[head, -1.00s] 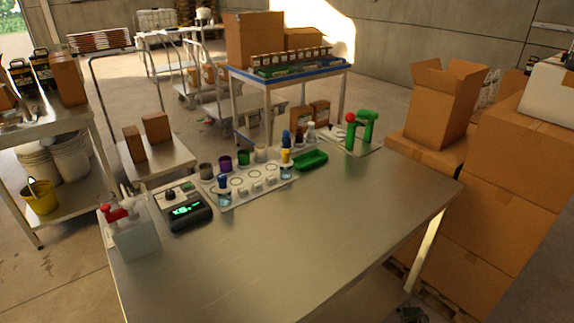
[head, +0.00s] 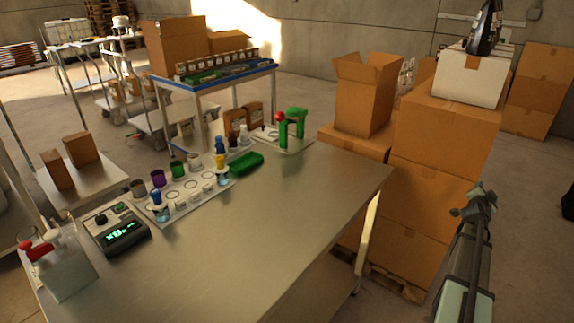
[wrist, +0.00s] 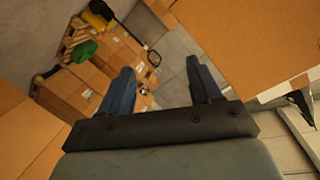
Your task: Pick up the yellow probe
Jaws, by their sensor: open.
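The yellow probe (head: 219,162) stands upright in a small clear jar on the white tray (head: 187,208), on the metal table. Its lower part is in the jar. A blue probe (head: 156,195) stands in another jar at the tray's near left end, and another blue top (head: 220,144) shows just behind the yellow probe. My gripper (wrist: 160,68) is open and empty in the wrist view, its two blue fingers apart over boxes and floor. The yellow probe cannot be made out in the wrist view. In the head view my arm is at the lower right, apart from the table.
A meter with a green display (head: 122,230) and a white container with red-topped pump (head: 58,262) stand left of the tray. A green dish (head: 236,164) and green stand (head: 292,128) are behind. Stacked cartons (head: 430,185) flank the table's right; its right half is clear.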

